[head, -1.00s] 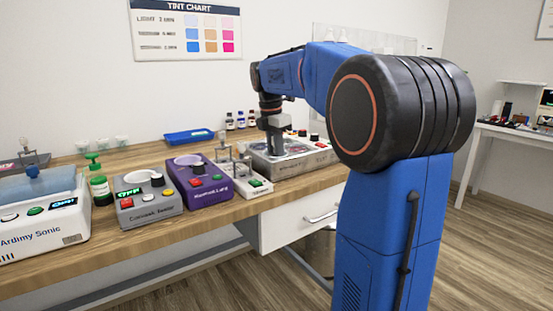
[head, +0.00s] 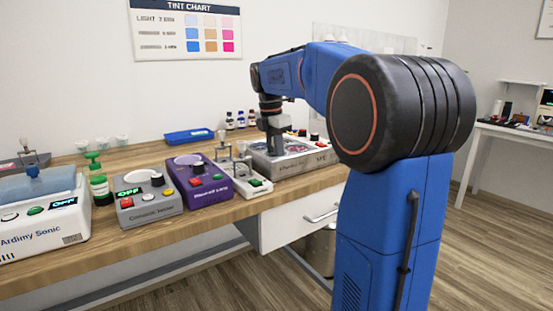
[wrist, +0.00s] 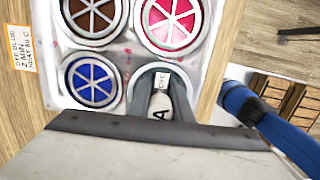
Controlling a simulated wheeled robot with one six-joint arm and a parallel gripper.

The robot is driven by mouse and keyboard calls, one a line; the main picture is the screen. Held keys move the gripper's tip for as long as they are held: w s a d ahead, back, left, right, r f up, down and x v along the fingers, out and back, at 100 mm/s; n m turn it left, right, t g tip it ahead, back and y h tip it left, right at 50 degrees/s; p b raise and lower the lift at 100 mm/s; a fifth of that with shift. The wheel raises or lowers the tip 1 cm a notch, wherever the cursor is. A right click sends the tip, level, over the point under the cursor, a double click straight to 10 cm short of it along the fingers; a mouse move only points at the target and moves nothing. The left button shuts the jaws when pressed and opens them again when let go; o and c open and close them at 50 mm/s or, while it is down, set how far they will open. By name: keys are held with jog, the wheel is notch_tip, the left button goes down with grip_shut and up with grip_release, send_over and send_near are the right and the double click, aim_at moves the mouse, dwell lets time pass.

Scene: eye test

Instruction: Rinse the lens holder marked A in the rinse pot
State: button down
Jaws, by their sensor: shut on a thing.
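My gripper (head: 275,143) points down over the grey multi-pot unit (head: 300,163) at the back of the bench. In the wrist view it is shut on the pale lens holder marked A (wrist: 159,106). The holder is over or inside the round, lidless pot (wrist: 181,77) at the near right of the unit. The fingers hide part of this pot, so how deep the holder sits cannot be told. Small lettering beside the A is too blurred to read surely. The other pots have spoked tops: brown (wrist: 96,14), magenta (wrist: 172,20) and blue (wrist: 91,82).
A purple device (head: 203,187), a grey tester (head: 147,206) and a white sonic cleaner (head: 40,230) stand left of the unit. A small white stand (head: 258,186) is close by. A blue tray (head: 189,136) and several bottles (head: 240,120) are behind. Bare bench runs along the front.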

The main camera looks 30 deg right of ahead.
jog(key=shift+r, duration=0.1)
jog(key=shift+r, duration=3.65)
